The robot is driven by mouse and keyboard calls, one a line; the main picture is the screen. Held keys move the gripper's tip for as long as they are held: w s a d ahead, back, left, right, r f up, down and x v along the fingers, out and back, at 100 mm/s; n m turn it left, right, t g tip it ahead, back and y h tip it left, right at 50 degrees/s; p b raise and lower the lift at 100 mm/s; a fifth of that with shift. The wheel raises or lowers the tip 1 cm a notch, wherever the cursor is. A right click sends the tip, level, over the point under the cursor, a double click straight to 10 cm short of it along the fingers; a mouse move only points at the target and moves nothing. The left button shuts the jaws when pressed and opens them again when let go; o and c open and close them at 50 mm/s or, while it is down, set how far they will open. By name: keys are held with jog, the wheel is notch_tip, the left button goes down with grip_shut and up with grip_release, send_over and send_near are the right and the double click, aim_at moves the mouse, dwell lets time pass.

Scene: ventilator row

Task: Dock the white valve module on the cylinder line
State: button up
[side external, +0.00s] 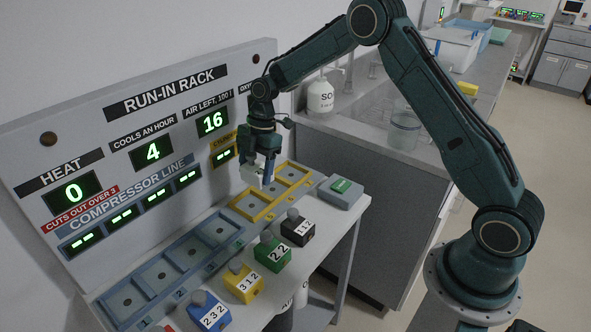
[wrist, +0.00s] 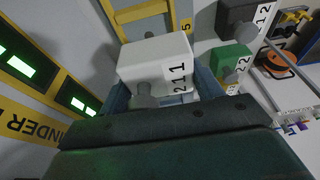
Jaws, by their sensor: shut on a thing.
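The white valve module (side external: 252,173), a block with a grey knob and the label 2 1 1, is between the fingers of my gripper (side external: 262,170). My gripper is shut on it. In the wrist view the white module (wrist: 155,55) shows knob and label toward the camera, with a blue-grey finger at each side. The cylinder line's yellow frame (side external: 259,214) lies on the bench; the module is above its rear left part, apparently clear of it. The yellow frame also shows beyond the module in the wrist view (wrist: 140,12). The bay under the gripper is partly hidden.
Black (side external: 298,228), green (side external: 272,252), yellow (side external: 243,284) and blue (side external: 209,311) modules stand along the bench's front edge. The blue compressor frame (side external: 152,277) has empty bays. A green-button box (side external: 340,191) sits right. The display panel (side external: 130,120) rises close behind my gripper.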

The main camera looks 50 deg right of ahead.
aim_at(247, 167)
jog(key=shift+w+a+f, duration=0.8)
jog(key=shift+a+f, duration=0.1)
jog(key=shift+f, duration=0.2)
jog(key=shift+f, duration=3.05)
